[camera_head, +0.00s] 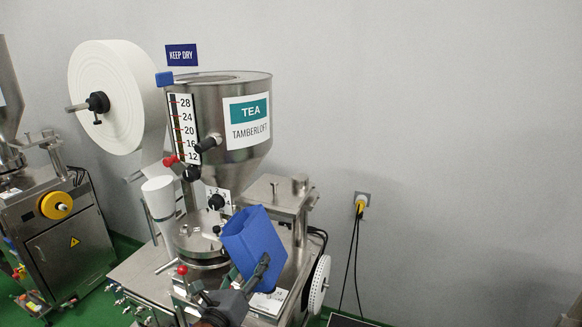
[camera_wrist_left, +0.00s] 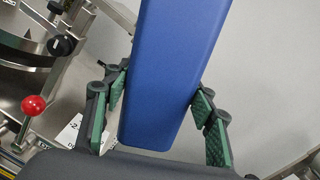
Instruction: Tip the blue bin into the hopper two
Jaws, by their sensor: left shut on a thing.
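The blue bin (camera_head: 252,240) is tilted in the head view, in front of the packing machine and below the steel hopper. My left gripper (camera_head: 258,272) is shut on it. In the left wrist view the bin (camera_wrist_left: 172,70) stands between the two green-padded fingers of my left gripper (camera_wrist_left: 160,105). What is inside the bin is hidden. The steel hopper (camera_head: 221,100), with a TEA TAMBERLOFT label and a number scale, sits atop the machine, higher than the bin. No number two marks it that I can read. My right gripper is not in view.
A white paper roll (camera_head: 118,95) stands left of the hopper. A dial (camera_head: 216,201) and a red-knobbed lever (camera_head: 182,270) are close to the bin. Another machine (camera_head: 60,240) stands at far left. A wall socket with cables (camera_head: 361,204) is at right; the space there is open.

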